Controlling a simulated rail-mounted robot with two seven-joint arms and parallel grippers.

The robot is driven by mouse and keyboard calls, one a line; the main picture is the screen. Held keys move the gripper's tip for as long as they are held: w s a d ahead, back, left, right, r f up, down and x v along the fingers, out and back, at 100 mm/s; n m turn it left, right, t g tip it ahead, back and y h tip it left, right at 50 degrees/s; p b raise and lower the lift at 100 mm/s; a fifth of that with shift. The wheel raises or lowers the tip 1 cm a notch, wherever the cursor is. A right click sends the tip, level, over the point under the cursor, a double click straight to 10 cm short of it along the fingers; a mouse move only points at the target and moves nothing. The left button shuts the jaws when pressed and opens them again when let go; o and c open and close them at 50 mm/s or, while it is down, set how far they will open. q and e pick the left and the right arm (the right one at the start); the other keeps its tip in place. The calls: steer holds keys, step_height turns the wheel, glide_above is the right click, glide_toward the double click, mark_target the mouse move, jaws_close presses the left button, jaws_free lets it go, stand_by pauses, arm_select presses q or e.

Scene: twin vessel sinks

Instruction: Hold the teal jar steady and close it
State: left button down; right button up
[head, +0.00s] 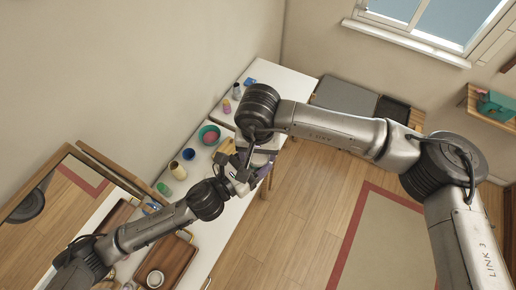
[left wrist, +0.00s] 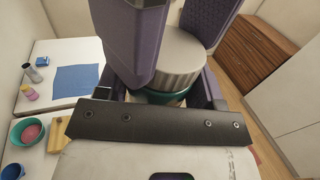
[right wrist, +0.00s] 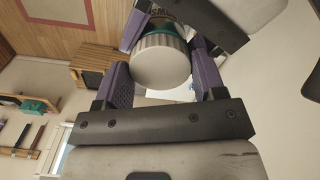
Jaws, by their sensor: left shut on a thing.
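The teal jar (left wrist: 163,98) has a ribbed, pale grey lid (left wrist: 178,58) sitting on it. My left gripper (head: 243,172) is shut on the jar body, its fingers partly hidden behind its own bracket in the left wrist view. My right gripper (head: 262,158) is at the lid, with one purple finger on each side of it in the right wrist view (right wrist: 162,75). These fingers stand apart, and a narrow gap seems to show beside the lid (right wrist: 160,62). The jar's label shows at the top there. In the head view the grippers hide the jar.
A white counter runs along the wall below the arms. The wooden floor (head: 300,230) to the right is open.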

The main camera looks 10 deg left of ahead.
steer(key=c, duration=0.5)
steer(key=m, duration=0.3)
steer(key=shift+c, duration=0.2)
steer(key=o, duration=1)
steer(key=shift+r, duration=0.1)
steer(key=shift+r, duration=2.2)
steer(key=shift+c, duration=0.2)
